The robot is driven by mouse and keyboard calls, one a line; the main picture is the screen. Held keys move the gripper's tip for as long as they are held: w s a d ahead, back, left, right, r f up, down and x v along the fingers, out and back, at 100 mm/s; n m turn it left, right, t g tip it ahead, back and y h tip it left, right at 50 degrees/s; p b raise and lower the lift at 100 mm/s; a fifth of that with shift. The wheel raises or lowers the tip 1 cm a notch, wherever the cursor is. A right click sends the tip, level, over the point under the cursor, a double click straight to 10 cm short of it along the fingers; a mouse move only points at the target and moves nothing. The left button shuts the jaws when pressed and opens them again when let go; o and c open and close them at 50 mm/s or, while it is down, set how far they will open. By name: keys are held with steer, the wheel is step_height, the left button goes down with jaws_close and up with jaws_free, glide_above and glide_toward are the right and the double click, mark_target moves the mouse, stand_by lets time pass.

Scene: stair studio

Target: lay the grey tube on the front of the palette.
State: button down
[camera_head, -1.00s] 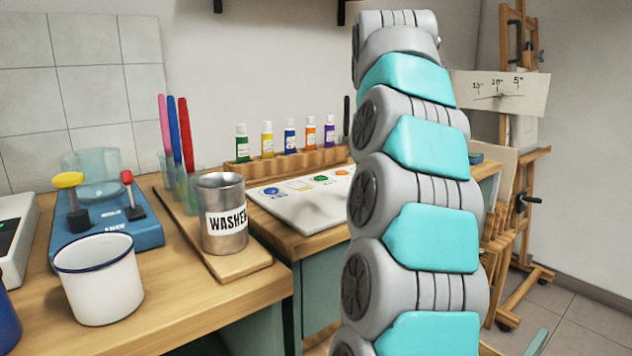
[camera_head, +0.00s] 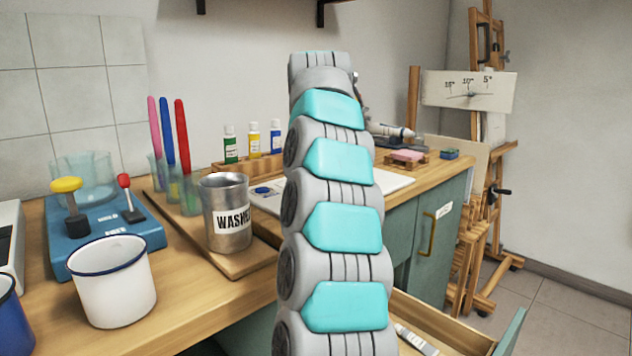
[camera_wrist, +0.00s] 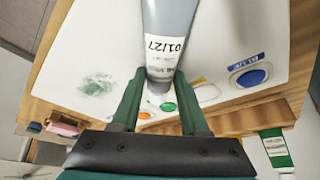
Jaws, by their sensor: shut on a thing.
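In the wrist view my gripper (camera_wrist: 157,92) is shut on the grey tube (camera_wrist: 170,25), its dark green fingers on either side of the tube's narrow lower end. The tube has a white label reading 01/27, and its other end runs out of the top of the picture. It is over the white palette (camera_wrist: 222,28); I cannot tell whether it touches it. The palette has blue, green and orange paint wells and a green smear. In the head view my arm hides the gripper and the middle of the palette (camera_head: 400,183).
A wooden rack with paint bottles (camera_head: 253,140) stands behind the palette. A washer can (camera_head: 228,228) and a white mug (camera_head: 113,285) stand to the left. A pink block (camera_head: 407,155) lies on a small wooden stand at the right. An open drawer (camera_head: 440,325) holds another tube (camera_head: 415,341).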

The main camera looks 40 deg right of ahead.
steer(key=shift+f, duration=0.1)
steer(key=shift+c, duration=2.1)
jaws_free()
